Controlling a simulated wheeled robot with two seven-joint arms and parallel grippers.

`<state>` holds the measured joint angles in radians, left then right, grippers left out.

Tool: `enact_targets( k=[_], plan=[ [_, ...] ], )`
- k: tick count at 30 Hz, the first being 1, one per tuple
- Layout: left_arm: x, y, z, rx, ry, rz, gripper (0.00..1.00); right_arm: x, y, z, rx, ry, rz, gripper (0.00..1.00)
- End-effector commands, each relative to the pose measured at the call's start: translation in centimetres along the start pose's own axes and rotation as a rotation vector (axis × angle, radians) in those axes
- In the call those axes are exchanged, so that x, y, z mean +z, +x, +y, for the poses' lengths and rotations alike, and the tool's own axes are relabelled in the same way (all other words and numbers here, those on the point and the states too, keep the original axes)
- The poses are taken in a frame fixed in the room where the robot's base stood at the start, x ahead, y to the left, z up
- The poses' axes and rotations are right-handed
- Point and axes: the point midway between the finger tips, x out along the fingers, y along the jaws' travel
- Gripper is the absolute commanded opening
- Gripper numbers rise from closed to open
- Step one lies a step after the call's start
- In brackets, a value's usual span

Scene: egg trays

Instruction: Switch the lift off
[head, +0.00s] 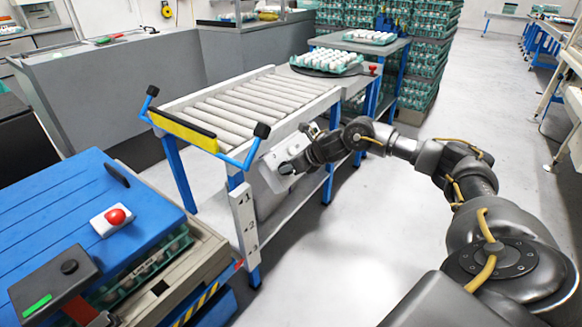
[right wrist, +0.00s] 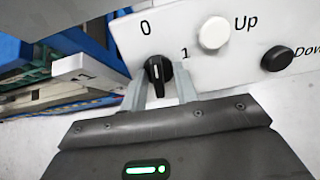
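The switch panel (head: 268,172) is a white box on the near side of the roller table (head: 180,103). In the right wrist view the panel (right wrist: 178,30) has a black rotary knob (right wrist: 159,72) beside the marks 0 and 1. The knob's white line points upward in the picture, nearer to the 0 than to the 1. My right gripper (right wrist: 160,88) has its fingers on both sides of the knob, close against it. In the head view my right gripper (head: 297,163) is at the panel and partly hides it. My left gripper is not in view.
A white Up button (right wrist: 213,33) and a black Down button (right wrist: 278,58) are right of the knob. A blue machine (head: 60,210) with a red button (head: 115,216) is at left. Floor at centre right is clear.

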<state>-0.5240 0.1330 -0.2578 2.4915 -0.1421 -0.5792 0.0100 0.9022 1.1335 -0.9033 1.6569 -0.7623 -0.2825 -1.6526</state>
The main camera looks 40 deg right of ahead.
Motion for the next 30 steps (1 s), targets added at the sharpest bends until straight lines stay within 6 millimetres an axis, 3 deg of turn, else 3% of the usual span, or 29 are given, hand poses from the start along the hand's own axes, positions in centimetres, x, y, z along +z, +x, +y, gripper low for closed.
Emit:
enact_targets(
  k=[1, 13, 24, 30],
  plan=[
    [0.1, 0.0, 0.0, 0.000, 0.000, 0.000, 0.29, -0.3, 0.5, 0.8, 0.015, -0.003, 0.006, 0.36],
    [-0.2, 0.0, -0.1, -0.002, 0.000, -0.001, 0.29, -0.6, 0.1, 0.7, 0.014, -0.002, 0.011, 0.36],
    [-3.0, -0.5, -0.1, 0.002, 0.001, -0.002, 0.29, -0.4, -6.0, 0.0, 0.000, 0.002, 0.009, 0.36],
    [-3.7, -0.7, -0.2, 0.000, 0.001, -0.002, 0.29, -0.3, -8.4, 0.0, 0.000, 0.002, 0.008, 0.36]
  ],
)
